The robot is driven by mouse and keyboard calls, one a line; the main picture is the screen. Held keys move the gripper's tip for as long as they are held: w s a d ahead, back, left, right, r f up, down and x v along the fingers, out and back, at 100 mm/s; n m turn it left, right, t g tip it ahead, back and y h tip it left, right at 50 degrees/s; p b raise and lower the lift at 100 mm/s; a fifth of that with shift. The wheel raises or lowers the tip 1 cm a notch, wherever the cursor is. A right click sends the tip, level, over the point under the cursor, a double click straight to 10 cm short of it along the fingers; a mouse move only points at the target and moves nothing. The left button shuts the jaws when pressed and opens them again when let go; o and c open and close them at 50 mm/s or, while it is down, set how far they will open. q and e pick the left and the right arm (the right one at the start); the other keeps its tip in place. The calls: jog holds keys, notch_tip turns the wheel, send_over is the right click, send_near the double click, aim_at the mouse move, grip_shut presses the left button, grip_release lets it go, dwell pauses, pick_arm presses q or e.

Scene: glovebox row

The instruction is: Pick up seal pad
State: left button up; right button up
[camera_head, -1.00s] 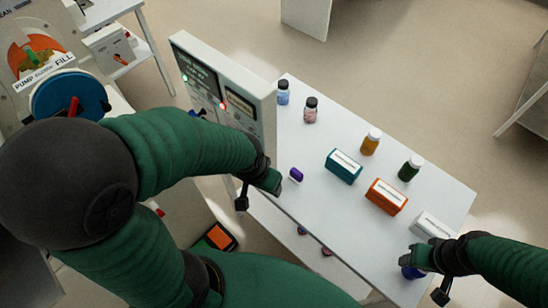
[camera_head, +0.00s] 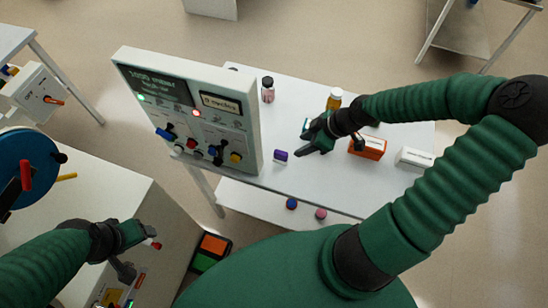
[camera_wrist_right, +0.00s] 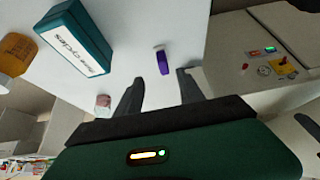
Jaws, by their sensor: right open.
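A small purple piece with a white end (camera_head: 280,156) lies on the white table, near the panel; I take it for the seal pad, but its label cannot be read. In the right wrist view the purple piece (camera_wrist_right: 163,64) shows just beyond and between the fingertips. My right gripper (camera_head: 309,140) is open and empty, close to the right of the piece and apart from it; its fingers (camera_wrist_right: 160,88) point toward it. My left gripper (camera_head: 138,232) is over the cabinet at lower left, far from the piece; its fingers are too small to judge.
The control panel (camera_head: 190,110) stands upright left of the piece. A teal box (camera_wrist_right: 75,45), an orange box (camera_head: 367,148), a white box (camera_head: 414,157) and bottles stand on the table. A blue cap (camera_head: 291,203) and a pink cap (camera_head: 320,213) lie on the lower shelf.

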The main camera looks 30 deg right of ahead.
aim_at(281, 153)
jog(key=b+x, duration=0.1)
jog(key=x, duration=0.4)
jog(key=shift+d, duration=0.15)
jog(key=w+a+f, duration=0.1)
jog(key=a, duration=0.1)
jog(key=w+a+f, duration=0.1)
jog(key=f, duration=0.1)
jog(key=shift+a, duration=0.35)
jog(key=shift+x, duration=1.15)
jog(key=shift+w+d+f, duration=0.15)
jog(key=shift+d+f, duration=0.1)
jog(key=shift+d, duration=0.45)
jog(key=shift+c, duration=0.3)
jog(key=shift+a+r, duration=0.1)
jog(key=shift+a, duration=0.05)
jog(key=c, duration=0.5)
jog(key=shift+a, duration=0.3)
grip_shut()
pick_arm(q)
jog(key=shift+w+a+f, duration=0.1)
jog(key=shift+a+f, duration=0.1)
jog(key=shift+f, duration=0.4)
jog(key=shift+w+a+f, duration=0.1)
jog(key=shift+a+f, duration=0.1)
jog(key=shift+f, duration=0.35)
